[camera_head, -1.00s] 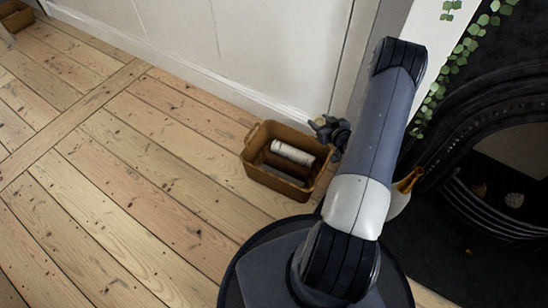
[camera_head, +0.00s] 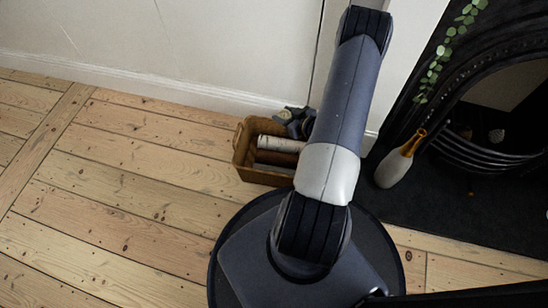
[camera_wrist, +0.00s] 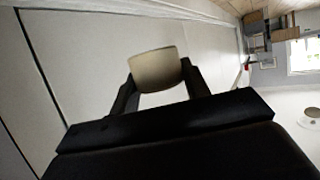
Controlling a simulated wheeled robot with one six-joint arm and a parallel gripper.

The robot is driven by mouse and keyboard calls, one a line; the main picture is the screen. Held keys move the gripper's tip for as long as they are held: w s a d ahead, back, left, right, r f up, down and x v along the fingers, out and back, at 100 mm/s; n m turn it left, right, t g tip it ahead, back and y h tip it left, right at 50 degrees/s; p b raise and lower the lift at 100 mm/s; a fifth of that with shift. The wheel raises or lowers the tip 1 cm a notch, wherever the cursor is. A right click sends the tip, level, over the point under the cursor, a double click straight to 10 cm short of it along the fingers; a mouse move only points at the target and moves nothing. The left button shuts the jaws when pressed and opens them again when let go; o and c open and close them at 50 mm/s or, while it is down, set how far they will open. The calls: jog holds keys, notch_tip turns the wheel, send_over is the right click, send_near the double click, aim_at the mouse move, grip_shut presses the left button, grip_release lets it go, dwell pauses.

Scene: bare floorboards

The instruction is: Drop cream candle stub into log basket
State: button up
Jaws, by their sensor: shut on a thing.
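In the wrist view, my gripper (camera_wrist: 158,88) is shut on the cream candle stub (camera_wrist: 155,68), which sits between the two dark fingers. Behind it is a pale wall. The log basket (camera_head: 243,158) is a brown, open-topped box on the floor by the skirting in the head view. It holds a whitish log and a brown log. My arm hides part of its right side. I cannot make out the gripper or the stub in the head view, so their distance from the basket cannot be told.
A dark grey object (camera_head: 298,122) is at the basket's back right, partly behind my arm. A pale bottle-shaped vase (camera_head: 395,168) with an amber neck stands by the black fireplace (camera_head: 465,100). The floorboards (camera_head: 130,200) on the left are clear.

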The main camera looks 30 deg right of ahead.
notch_tip(320, 180, down, 6)
jog(key=b, duration=0.3)
jog(key=shift+r, duration=0.15)
jog(key=o, duration=1)
jog(key=shift+o, duration=0.2)
jog(key=shift+s, duration=0.1)
jog(key=p+v, duration=0.3)
jog(key=v, duration=0.7)
jog(key=shift+s+r, duration=0.2)
jog(key=shift+s, duration=0.1)
